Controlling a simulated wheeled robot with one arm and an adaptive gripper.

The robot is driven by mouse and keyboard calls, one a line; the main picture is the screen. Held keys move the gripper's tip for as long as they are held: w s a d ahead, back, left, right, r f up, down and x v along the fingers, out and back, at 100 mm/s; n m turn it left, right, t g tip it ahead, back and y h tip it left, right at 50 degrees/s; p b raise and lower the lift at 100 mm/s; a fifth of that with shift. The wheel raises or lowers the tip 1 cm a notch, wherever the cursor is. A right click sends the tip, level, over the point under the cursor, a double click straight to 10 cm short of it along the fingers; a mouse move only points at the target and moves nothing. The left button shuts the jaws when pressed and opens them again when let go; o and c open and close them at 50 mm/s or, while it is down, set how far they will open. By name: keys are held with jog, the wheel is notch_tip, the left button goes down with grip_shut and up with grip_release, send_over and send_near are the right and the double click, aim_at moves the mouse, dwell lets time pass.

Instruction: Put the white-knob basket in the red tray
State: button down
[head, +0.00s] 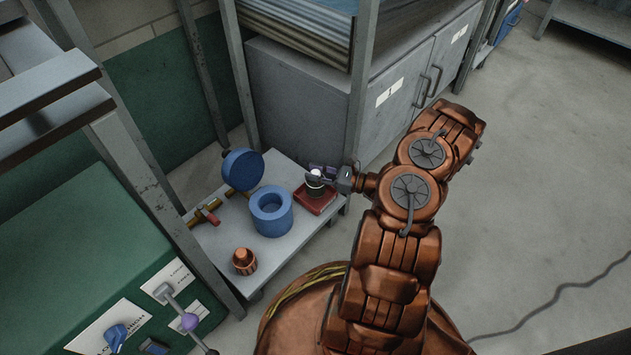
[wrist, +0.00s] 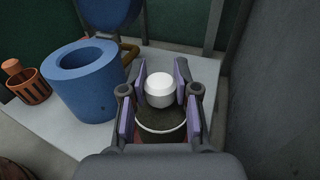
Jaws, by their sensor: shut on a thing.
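The white-knob basket (wrist: 160,128) is dark with a pale rim line and a round white knob (wrist: 159,90) on top. My gripper (wrist: 159,97) has its purple-padded fingers on both sides of the knob and is shut on it. In the head view my gripper (head: 322,176) reaches in from the right, and the white knob shows between its fingers. The red tray (head: 325,204) lies on the grey table directly below the basket. I cannot tell whether the basket's bottom touches the tray. In the wrist view the basket and fingers hide most of the tray.
A thick blue ring (head: 272,228) stands left of the tray on the grey table (head: 215,245). A copper basket (head: 244,264) with a brown knob stands at the front left. Behind are a blue disc (head: 243,170) and brass pipe. A rack post (head: 362,85) rises close to my gripper.

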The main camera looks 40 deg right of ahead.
notch_tip(320, 180, down, 3)
jog(key=shift+s+f+b, duration=0.1)
jog(key=shift+b, duration=0.35)
jog(key=c, duration=0.9)
grip_release()
jog(key=shift+o, duration=0.2)
jog(key=shift+s+d+r+p, duration=0.2)
jog(key=shift+s+r+p, duration=0.05)
jog(key=shift+s+p, duration=0.1)
jog(key=p+v, duration=0.4)
jog(key=v, duration=0.7)
jog(key=shift+f, duration=0.2)
